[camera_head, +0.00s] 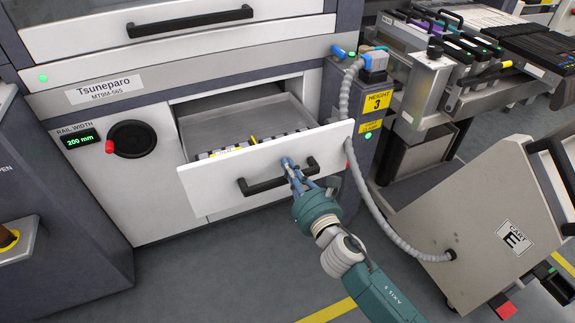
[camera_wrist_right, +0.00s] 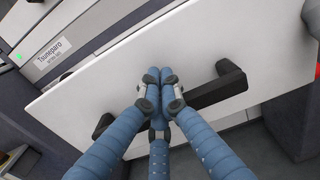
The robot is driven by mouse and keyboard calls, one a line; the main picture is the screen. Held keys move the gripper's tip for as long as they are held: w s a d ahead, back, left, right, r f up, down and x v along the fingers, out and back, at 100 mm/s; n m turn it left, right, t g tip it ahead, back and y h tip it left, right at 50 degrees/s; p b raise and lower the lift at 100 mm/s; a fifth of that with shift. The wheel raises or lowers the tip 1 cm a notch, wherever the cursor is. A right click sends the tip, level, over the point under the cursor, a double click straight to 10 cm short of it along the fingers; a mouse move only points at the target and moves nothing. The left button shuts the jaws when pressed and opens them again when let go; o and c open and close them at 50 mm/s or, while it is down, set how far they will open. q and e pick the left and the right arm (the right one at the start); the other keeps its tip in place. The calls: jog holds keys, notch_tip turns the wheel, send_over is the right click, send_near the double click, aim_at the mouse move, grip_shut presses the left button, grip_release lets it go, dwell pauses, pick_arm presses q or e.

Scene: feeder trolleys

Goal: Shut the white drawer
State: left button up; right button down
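The white drawer (camera_head: 222,187) stands pulled out of the machine's front, with its inside and several small items showing over its front panel. Its black bar handle (camera_head: 278,178) runs across the panel; the drawer front (camera_wrist_right: 230,50) and handle (camera_wrist_right: 215,92) also fill much of the right wrist view. My right gripper (camera_head: 287,163) is at the drawer front, by the handle. In the right wrist view its blue fingers (camera_wrist_right: 157,78) are closed together with nothing between them, and the tips are against or very near the panel. I cannot tell exact contact. My left gripper is not in view.
A grey hose (camera_head: 372,205) hangs right of the drawer, close to its edge. A tilted cart (camera_head: 480,235) and a feeder trolley (camera_head: 425,95) stand at the right. A red-knobbed crank wheel (camera_head: 132,139) is left of the drawer. The floor in front is clear.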

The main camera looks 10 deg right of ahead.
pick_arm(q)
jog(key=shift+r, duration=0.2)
pick_arm(e)
jog(key=shift+w+a, duration=0.2)
jog(key=shift+w, duration=0.25)
jog(key=shift+w, duration=0.1)
